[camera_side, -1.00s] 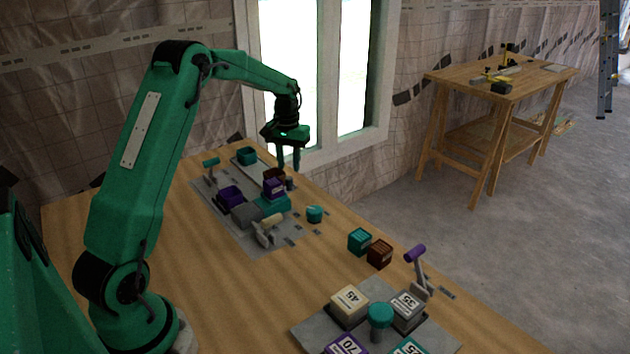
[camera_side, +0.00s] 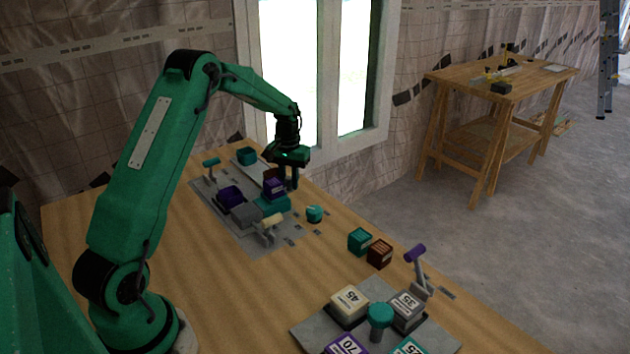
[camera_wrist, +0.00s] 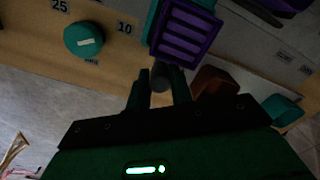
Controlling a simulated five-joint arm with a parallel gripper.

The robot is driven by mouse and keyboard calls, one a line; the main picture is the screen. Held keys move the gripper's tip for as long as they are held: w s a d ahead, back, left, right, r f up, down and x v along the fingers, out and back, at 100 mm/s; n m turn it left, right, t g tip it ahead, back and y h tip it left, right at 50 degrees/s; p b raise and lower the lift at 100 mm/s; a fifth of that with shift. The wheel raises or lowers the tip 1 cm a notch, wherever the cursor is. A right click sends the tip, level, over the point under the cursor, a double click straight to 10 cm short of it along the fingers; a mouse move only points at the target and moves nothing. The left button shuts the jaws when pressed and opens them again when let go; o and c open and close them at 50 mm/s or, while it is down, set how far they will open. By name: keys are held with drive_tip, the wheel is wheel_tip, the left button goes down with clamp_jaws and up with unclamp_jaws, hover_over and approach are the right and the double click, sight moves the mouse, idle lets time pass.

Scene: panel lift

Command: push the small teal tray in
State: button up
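The small teal tray (camera_side: 274,203) is in the grey panel on the table, with a purple block (camera_side: 274,187) on it. In the wrist view a teal edge shows beside the ridged purple block (camera_wrist: 187,28). My gripper (camera_side: 289,187) points down at the tray's right, window-side end. In the wrist view the fingers of my gripper (camera_wrist: 160,72) are apart, with a grey knob (camera_wrist: 160,76) between their tips. I cannot tell whether they touch it. The knob is hidden by the fingers in the side view.
A teal round knob (camera_side: 314,214) stands near the panel's front right. Also on the panel are a dark purple block (camera_side: 230,197), a grey block (camera_side: 245,215), a cream-handled lever (camera_side: 270,225) and a teal-handled lever (camera_side: 211,163). Teal (camera_side: 359,241) and brown (camera_side: 379,254) blocks stand farther right.

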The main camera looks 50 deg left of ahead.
clamp_jaws()
drive_tip(key=shift+s+r, duration=0.1)
drive_tip(key=shift+s, duration=0.05)
drive_tip(key=shift+s+a, duration=0.1)
drive_tip(key=shift+s, duration=4.45)
drive_tip(key=o, duration=0.6)
unclamp_jaws()
drive_tip(key=shift+c, duration=0.2)
drive_tip(key=shift+r, duration=0.1)
wheel_tip(320, 180, up, 8)
